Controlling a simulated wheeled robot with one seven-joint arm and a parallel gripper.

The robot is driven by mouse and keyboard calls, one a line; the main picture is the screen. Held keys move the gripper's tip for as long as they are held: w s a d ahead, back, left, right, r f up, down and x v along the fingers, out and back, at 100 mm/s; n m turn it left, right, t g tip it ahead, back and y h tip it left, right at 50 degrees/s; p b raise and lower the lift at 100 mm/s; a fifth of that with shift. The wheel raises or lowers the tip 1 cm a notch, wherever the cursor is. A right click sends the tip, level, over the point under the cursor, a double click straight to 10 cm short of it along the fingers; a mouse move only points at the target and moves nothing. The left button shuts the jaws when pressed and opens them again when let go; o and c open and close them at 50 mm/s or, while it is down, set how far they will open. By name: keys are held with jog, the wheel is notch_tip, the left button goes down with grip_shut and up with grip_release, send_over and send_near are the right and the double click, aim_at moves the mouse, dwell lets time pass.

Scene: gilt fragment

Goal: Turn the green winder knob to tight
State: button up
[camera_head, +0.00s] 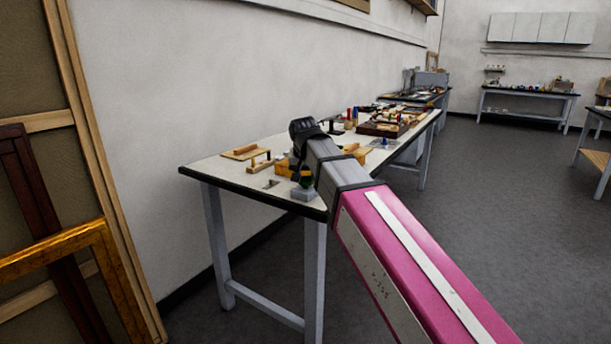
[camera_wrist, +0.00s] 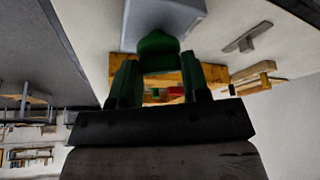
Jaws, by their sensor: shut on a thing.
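The green winder knob (camera_wrist: 158,50) sits against a grey block (camera_wrist: 165,14) in the wrist view. My gripper (camera_wrist: 158,72) is shut on the knob, with one dark finger on each side of it. In the head view my gripper (camera_head: 304,171) reaches down over the table's near edge to the small grey block (camera_head: 304,194). The knob is mostly hidden there by the fingers and wrist. I cannot read any tight marking or the knob's turn angle.
The white table (camera_head: 222,166) has a dark edge. A wooden board piece (camera_head: 241,153) lies left of the gripper, and a yellow wooden piece (camera_head: 282,167) is close behind it. A brown tray of items (camera_head: 383,129) stands farther back.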

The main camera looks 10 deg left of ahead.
dwell(0.4)
jog(key=o, duration=0.9)
jog(key=v, duration=1)
jog(key=shift+s+r, duration=0.1)
jog(key=shift+r, duration=0.3)
